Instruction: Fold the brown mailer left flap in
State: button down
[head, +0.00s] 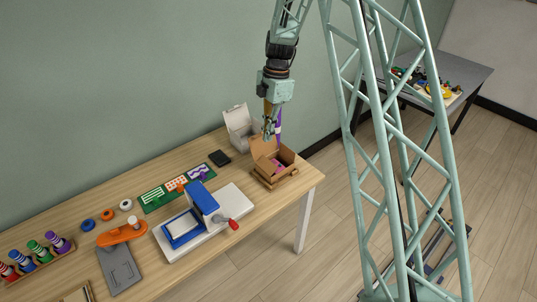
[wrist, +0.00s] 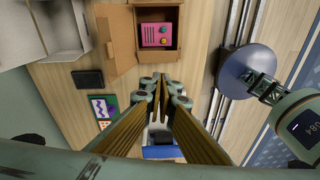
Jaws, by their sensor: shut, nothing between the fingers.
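The brown mailer (head: 285,177) stands open near the right end of the table in the head view. A brown panel (head: 262,148) of it stands raised at its back left. In the wrist view the mailer (wrist: 154,68) is at the top, with a flap (wrist: 120,35) spread out on its left side. A pink device (wrist: 153,36) lies inside. My gripper (head: 268,137) is above the mailer's back left side in the head view. Its fingertips (wrist: 165,84) are together and empty in the wrist view, in front of the mailer. Contact with the mailer cannot be told.
An open white box (head: 240,128) stands behind the mailer. A black square item (head: 219,158) and green cards (head: 160,196) lie to the left. A blue press with a red knob (head: 203,203) stands in front left. The table's right edge is close to the mailer.

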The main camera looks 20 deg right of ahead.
jog(key=shift+s+a+r+n, duration=0.2)
jog(key=shift+a+r+n, duration=0.25)
jog(key=shift+r+n, duration=0.35)
jog(key=shift+f, duration=0.25)
send_over(268, 164)
jog(key=a, duration=0.2)
jog(key=f, duration=0.9)
jog(key=shift+s+f, duration=0.15)
jog(key=shift+s, duration=0.2)
jog(key=shift+w+d+f, duration=0.15)
jog(key=shift+d+f, duration=0.2)
jog(key=shift+f, duration=0.2)
jog(key=shift+w+d+f, duration=0.1)
jog(key=shift+d+f, duration=0.25)
jog(key=shift+f, duration=0.15)
jog(key=shift+w+d+f, duration=0.2)
jog(key=shift+d+f, duration=0.25)
jog(key=shift+f, duration=0.25)
